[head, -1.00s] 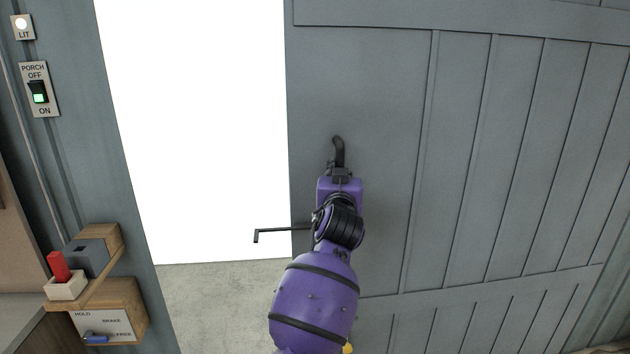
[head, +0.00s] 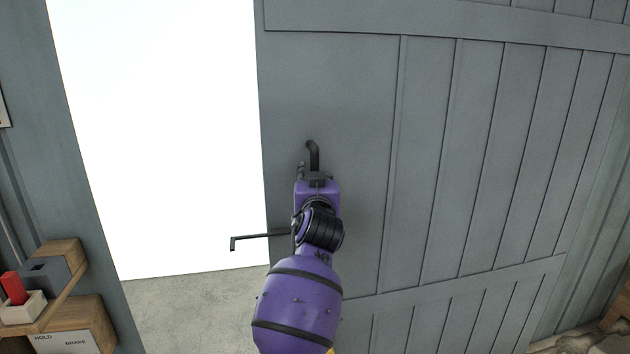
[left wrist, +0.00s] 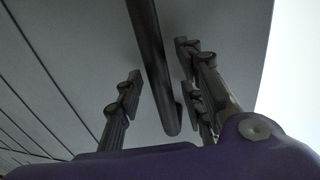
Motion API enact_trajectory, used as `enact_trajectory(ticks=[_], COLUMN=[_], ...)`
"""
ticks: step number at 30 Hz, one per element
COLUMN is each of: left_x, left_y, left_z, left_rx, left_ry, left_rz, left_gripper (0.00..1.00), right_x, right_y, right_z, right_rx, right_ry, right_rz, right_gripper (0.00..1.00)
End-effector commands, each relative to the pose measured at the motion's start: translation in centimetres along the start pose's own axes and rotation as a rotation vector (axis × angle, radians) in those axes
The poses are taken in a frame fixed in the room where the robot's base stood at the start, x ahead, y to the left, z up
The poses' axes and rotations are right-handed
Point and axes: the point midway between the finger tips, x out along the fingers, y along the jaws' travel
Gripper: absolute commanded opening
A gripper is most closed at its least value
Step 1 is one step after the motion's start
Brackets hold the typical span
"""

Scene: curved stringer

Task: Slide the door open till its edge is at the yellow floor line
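The grey plank door (head: 350,90) stands partly open, with a bright gap to the left of its edge. A dark upright handle (head: 313,153) is on the door near that edge; its bar also shows in the left wrist view (left wrist: 150,60). In the left wrist view the fingers (left wrist: 157,88) are apart on either side of the bar, with a visible gap on the left. No yellow floor line can be made out. My right gripper is out of view.
A thin dark hooked rod (head: 262,237) sticks out left beside my left gripper, across the gap. Pale floor (head: 190,310) shows in the doorway. At lower left, a wooden shelf (head: 62,300) holds a red-topped item (head: 14,288) above a HOLD/BRAKE box.

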Motion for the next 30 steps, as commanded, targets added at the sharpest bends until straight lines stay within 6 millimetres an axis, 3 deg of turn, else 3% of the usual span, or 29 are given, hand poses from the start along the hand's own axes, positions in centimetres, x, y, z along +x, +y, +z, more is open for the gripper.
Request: enact_trajectory(ticks=[8, 21, 30], left_x=[-1.8, -10.4, -12.1], left_y=[0.0, 0.0, 0.0], left_z=[0.0, 0.1, 0.0], left_rx=[-0.001, -0.002, 0.000], left_ry=[0.002, -0.001, -0.001], left_rz=[0.000, 0.000, 0.000], left_gripper=[0.36, 0.36, 0.36], right_x=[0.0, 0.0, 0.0], right_y=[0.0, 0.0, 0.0], right_z=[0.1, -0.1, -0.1], right_rx=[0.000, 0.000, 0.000], right_ry=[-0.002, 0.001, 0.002], right_rz=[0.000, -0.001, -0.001], right_gripper=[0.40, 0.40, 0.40])
